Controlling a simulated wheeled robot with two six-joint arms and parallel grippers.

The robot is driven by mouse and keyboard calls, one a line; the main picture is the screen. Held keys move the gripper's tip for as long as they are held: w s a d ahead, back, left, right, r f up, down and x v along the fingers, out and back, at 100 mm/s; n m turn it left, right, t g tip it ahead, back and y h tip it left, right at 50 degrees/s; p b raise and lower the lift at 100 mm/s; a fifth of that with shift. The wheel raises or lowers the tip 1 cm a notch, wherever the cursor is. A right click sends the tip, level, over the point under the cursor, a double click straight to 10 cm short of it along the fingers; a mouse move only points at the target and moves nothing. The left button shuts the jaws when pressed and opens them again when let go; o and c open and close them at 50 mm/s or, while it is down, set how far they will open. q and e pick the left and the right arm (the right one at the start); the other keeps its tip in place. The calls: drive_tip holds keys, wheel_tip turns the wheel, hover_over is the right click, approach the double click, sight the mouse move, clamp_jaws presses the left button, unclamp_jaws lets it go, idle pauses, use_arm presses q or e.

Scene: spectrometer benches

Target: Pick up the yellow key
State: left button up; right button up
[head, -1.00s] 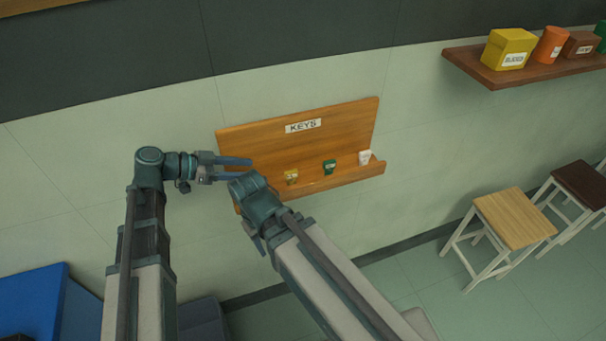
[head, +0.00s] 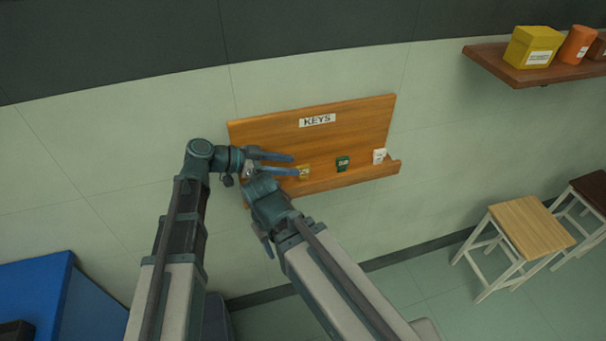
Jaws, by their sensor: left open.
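The yellow key (head: 304,172) stands on the ledge of the wooden key rack (head: 360,119), at the left of the row of keys. My left gripper (head: 294,165) is open, with its two fingers pointing right at the yellow key. The fingertips overlap the key's left edge in the picture; I cannot tell whether they touch it or stand around it. Nothing shows held in them. My right arm reaches up from the lower right, and its wrist covers the rack's lower left corner. Its fingers are mostly hidden, so their opening cannot be made out.
A green key (head: 342,163) and a white key (head: 379,156) stand to the right on the same ledge. A wall shelf (head: 510,77) with a yellow box (head: 534,47) is at upper right. Stools (head: 530,228) stand at right, and a blue cabinet (head: 35,300) at lower left.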

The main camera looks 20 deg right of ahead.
sight(300, 167)
use_arm(q)
drive_tip(key=b+x, duration=0.2)
drive_tip(key=x, duration=0.2)
drive_tip(key=shift+d+f, duration=0.1)
drive_tip(key=shift+f, duration=0.2)
drive_tip(key=shift+d, duration=0.35)
clamp_jaws()
